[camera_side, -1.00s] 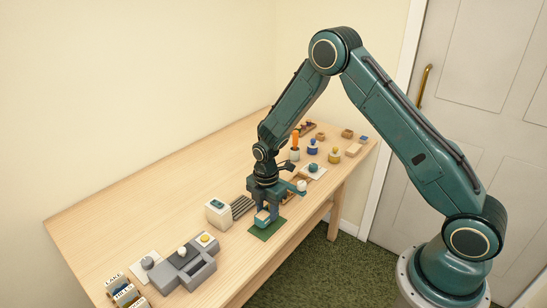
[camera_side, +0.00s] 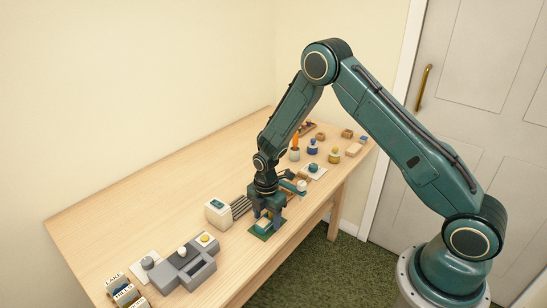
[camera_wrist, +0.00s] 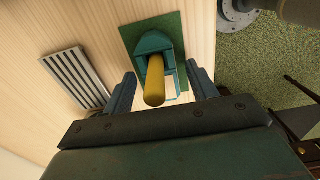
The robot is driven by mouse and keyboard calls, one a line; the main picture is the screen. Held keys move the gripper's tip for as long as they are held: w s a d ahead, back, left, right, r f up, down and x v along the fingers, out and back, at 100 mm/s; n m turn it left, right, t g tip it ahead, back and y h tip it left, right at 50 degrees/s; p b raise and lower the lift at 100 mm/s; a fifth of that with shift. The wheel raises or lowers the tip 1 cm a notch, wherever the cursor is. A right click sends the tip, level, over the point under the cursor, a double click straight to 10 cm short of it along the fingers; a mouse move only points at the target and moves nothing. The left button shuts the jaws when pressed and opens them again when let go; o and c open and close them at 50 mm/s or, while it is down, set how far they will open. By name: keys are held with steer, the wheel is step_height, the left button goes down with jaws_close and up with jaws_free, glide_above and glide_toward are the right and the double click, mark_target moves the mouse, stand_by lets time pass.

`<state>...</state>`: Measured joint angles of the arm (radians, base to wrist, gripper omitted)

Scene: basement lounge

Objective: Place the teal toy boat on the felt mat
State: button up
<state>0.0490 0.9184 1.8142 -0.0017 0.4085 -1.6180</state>
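The teal toy boat (camera_wrist: 153,43) with its yellow funnel (camera_wrist: 155,82) rests on the green felt mat (camera_wrist: 173,25) in the wrist view. In the side view the boat (camera_side: 263,224) is partly covered by the fingers, and the mat (camera_side: 262,236) shows around it. My gripper (camera_wrist: 161,70) is open, with one finger on each side of the boat and a small gap on both sides. In the side view my gripper (camera_side: 268,218) is low over the mat.
A grey slatted rack (camera_wrist: 76,80) lies left of the mat. A white box (camera_side: 217,213) and a grey block unit (camera_side: 183,265) stand farther left in the side view. Several small items, including an orange-topped holder (camera_side: 295,153), stand toward the far end of the table (camera_side: 160,205).

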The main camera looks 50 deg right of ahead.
mark_target(267, 219)
steer(key=shift+r, duration=0.15)
step_height(267, 219, up, 12)
stand_by(0.8)
steer(key=shift+r, duration=0.1)
stand_by(0.4)
